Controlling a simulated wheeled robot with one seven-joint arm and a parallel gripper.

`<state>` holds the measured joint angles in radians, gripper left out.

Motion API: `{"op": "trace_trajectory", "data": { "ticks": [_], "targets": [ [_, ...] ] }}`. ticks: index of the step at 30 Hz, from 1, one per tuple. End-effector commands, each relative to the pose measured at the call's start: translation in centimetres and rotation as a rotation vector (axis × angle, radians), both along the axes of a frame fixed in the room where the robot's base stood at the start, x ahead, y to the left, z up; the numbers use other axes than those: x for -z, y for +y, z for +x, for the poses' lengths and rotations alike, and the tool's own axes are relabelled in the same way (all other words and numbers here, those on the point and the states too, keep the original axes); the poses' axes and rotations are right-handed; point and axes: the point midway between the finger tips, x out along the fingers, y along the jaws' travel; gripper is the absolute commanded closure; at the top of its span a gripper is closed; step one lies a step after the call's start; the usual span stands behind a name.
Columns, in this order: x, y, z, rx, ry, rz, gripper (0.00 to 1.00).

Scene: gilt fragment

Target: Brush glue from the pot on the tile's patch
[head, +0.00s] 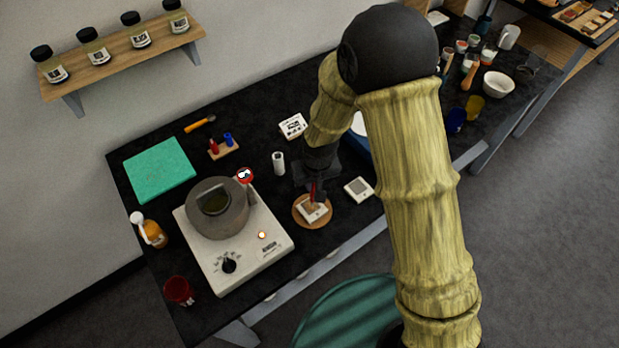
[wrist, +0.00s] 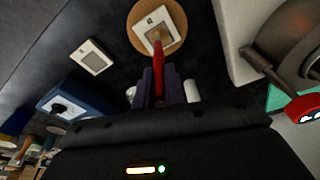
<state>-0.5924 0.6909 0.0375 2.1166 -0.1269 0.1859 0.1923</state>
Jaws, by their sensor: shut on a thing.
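My gripper (wrist: 160,88) is shut on a red brush (wrist: 158,62), whose tip points at the pale tile (wrist: 150,27) on a round wooden board (wrist: 176,42). In the head view, my gripper (head: 316,178) is above this tile (head: 313,213) and board (head: 298,214); the red brush (head: 313,190) hangs down over the tile. I cannot tell whether the tip touches it. The patch is too small to make out clearly. The grey pot (head: 217,222) stands on a white hot plate (head: 245,266), left of the board, and also shows in the wrist view (wrist: 285,42).
A white cylinder (head: 279,163) stands behind. A red item with a white label (head: 245,175) is beside the pot. A red cup (head: 178,291), orange bottle (head: 152,233) and green mat (head: 160,169) are at left.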

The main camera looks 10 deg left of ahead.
Motion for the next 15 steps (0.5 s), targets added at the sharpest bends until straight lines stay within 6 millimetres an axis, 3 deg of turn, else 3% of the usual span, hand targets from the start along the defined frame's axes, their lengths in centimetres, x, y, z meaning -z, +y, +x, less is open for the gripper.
{"op": "trace_trajectory", "data": {
  "ticks": [15],
  "targets": [
    [0.04, -0.35, -0.31, -0.001, 0.0, 0.0, 1.0]
  ]
}}
